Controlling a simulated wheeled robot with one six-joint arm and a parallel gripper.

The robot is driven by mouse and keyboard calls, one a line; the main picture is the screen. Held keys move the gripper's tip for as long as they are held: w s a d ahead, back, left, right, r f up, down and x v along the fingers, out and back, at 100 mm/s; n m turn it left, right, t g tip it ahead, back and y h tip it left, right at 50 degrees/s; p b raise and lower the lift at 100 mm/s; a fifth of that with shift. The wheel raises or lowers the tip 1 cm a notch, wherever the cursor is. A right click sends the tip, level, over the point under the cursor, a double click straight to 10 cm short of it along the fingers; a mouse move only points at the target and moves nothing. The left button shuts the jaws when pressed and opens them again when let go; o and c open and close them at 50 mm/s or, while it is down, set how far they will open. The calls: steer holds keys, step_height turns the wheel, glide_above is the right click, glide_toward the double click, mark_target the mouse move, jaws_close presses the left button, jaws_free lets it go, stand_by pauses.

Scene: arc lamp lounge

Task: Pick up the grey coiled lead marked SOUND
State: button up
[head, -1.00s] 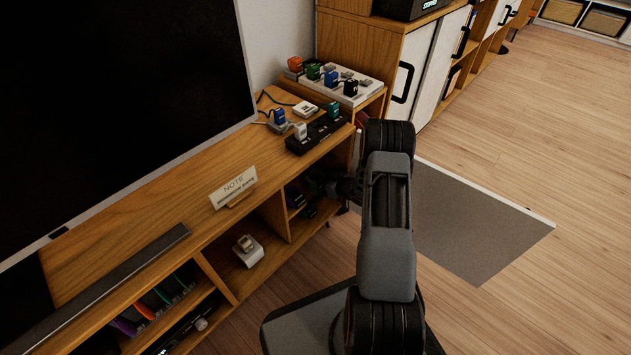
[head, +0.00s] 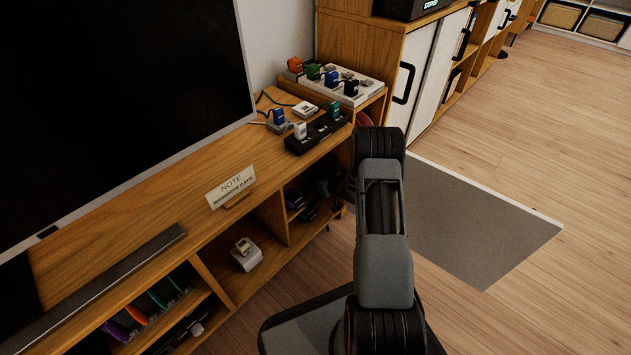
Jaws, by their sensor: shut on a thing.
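My gripper (head: 335,187) is small and dark at the mouth of the right shelf compartment of the wooden cabinet (head: 180,205), partly behind my own arm. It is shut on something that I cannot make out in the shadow. Several dark items (head: 296,199) lie in that compartment beside the gripper. I cannot make out a grey coiled lead or the word SOUND on any of them.
A white device (head: 247,254) sits in the middle compartment; coloured leads (head: 145,305) fill the left one. On top are a NOTE sign (head: 231,187), a black power strip (head: 318,133) and a white strip with coloured plugs (head: 345,84).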

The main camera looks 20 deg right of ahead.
steer(key=shift+c, duration=0.6)
